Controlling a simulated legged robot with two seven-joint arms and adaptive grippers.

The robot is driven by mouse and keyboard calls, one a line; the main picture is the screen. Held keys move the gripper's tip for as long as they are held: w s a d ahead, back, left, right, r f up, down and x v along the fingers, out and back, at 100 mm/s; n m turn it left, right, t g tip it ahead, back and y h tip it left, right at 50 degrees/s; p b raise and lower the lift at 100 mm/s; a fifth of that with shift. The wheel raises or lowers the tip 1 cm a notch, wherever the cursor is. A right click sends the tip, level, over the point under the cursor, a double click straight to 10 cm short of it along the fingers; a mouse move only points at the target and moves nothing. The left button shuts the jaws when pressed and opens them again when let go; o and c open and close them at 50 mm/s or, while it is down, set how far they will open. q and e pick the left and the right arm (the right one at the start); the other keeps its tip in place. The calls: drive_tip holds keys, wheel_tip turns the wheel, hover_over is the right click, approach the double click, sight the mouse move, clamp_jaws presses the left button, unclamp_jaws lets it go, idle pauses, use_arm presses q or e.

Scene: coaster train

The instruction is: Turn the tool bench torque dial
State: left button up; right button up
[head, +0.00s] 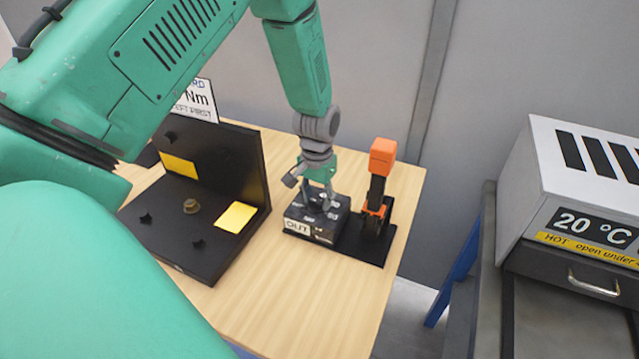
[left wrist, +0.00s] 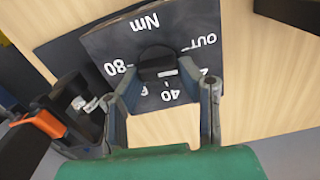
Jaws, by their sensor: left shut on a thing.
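The torque dial is a black knob (left wrist: 158,68) on top of a dark box (head: 331,230) marked OUT, Nm, 40 and 80. The box stands on a black base plate on the wooden bench (head: 290,300). My left gripper (head: 318,201) points down over the box. Its fingers are shut on the knob, one on each side, as the left wrist view (left wrist: 165,88) also shows. The fingers partly hide the scale around the knob. My right gripper is not in view.
An orange and black tool (head: 377,190) stands upright right beside the dial box. A black angled fixture (head: 170,235) with yellow patches and a brass bolt head stands to the left. A Nm card (head: 201,100) is behind it. A white oven-like box (head: 580,190) reading 20 °C stands at right.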

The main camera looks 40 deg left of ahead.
sight(316, 200)
use_arm(q)
drive_tip(key=shift+s+f+n+p, duration=0.1)
drive_tip(key=shift+s+n+p, duration=0.1)
drive_tip(key=shift+n, duration=0.45)
drive_tip(key=shift+s+f+n+p, duration=0.1)
drive_tip(key=shift+n+p, duration=0.1)
drive_tip(key=shift+n, duration=0.75)
drive_tip(key=o, duration=1.1)
drive_tip(key=shift+o, duration=0.2)
drive_tip(key=shift+w, duration=0.1)
drive_tip(key=shift+r, duration=0.1)
drive_tip(key=shift+w+r, duration=0.1)
drive_tip(key=shift+r, duration=0.15)
wheel_tip(316, 200, up, 11)
drive_tip(key=shift+a, duration=0.1)
